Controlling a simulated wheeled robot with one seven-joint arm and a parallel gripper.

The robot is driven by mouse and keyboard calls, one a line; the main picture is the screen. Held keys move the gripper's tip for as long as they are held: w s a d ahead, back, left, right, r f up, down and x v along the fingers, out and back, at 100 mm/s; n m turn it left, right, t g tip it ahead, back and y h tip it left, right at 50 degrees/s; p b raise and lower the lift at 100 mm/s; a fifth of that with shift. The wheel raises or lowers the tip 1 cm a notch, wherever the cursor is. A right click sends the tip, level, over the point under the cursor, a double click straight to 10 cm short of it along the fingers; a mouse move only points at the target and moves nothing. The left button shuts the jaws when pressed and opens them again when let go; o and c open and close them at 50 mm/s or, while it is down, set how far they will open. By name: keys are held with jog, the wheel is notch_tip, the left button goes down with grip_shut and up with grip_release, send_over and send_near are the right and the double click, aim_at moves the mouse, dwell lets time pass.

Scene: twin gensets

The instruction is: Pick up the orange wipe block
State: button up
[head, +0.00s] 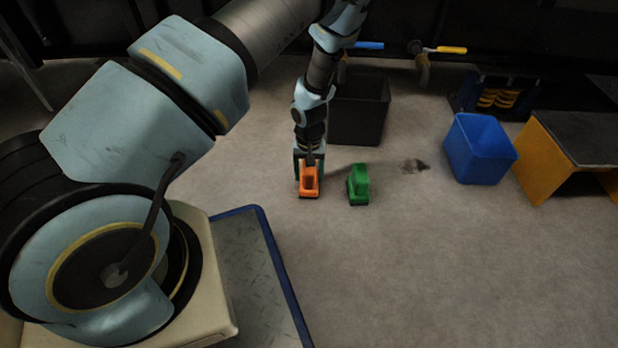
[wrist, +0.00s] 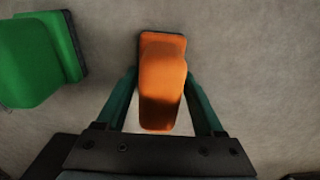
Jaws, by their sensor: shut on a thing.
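The orange wipe block (head: 309,184) is at the end of my arm in the head view, beside a green block. In the wrist view the orange wipe block (wrist: 162,85) sits between the two green fingers of my gripper (wrist: 160,95), with a dark pad edge at its far end. My gripper (head: 309,165) is shut on it. Whether the block touches the floor or is slightly lifted, I cannot tell.
The green block (head: 358,185) stands on the floor just right of the orange one. A black bin (head: 360,112) is behind. A blue bin (head: 480,148) and a yellow-sided bench (head: 545,165) are at the right. The floor in front is clear.

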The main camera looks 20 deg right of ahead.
grip_shut()
notch_tip(320, 180, up, 10)
jog(key=p, duration=0.5)
jog(key=shift+p, duration=0.3)
